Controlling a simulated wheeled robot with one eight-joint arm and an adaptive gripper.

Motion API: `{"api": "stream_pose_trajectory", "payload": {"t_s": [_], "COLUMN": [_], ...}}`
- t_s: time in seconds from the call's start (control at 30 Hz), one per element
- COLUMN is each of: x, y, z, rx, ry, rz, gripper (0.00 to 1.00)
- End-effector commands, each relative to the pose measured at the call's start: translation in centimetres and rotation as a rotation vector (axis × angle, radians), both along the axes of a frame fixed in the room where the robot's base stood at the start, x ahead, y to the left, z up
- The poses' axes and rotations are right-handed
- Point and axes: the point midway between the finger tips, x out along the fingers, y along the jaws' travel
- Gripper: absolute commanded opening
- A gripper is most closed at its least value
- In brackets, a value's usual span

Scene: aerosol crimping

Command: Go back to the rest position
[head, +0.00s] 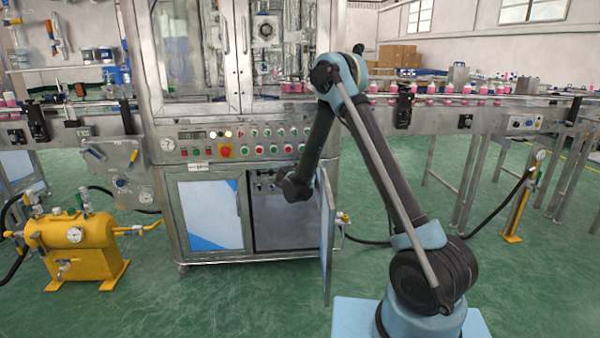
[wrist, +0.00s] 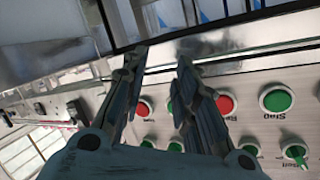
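My gripper (wrist: 159,56) shows in the wrist view with its two fingers spread apart and nothing between them. The control panel (wrist: 250,78) lies beyond the fingers, with red and green buttons, one labelled Stop (wrist: 277,98). I cannot tell whether the fingers touch the panel. In the head view my arm rises and bends down in front of the machine, and its wrist end is near the lower cabinet. The gripper is not clearly visible there. The control panel (head: 172,144) also shows in the head view, left of my forearm.
The lower cabinet door (head: 327,235) stands open beside my arm. A yellow tank (head: 72,237) stands on the floor at left. A conveyor (head: 470,102) with pink bottles runs to the right, with a yellow post (head: 521,205) nearby. Green floor is clear in front.

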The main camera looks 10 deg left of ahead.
Motion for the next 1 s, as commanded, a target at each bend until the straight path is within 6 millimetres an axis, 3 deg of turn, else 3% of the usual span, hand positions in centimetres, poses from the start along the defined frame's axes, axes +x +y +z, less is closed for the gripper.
{"api": "stream_pose_trajectory", "payload": {"t_s": [0.33,0.47,0.77,1.0], "x": [0.0,0.0,-1.2,-3.7], "y": [-0.2,-1.4,-9.2,-15.8], "z": [0.1,0.9,5.5,8.8], "rx": [-0.002,-0.015,-0.104,-0.177], "ry": [0.002,0.015,0.132,0.248], "rz": [-0.002,-0.014,-0.08,-0.118], "gripper": [0.28,0.28,0.28,0.28]}}
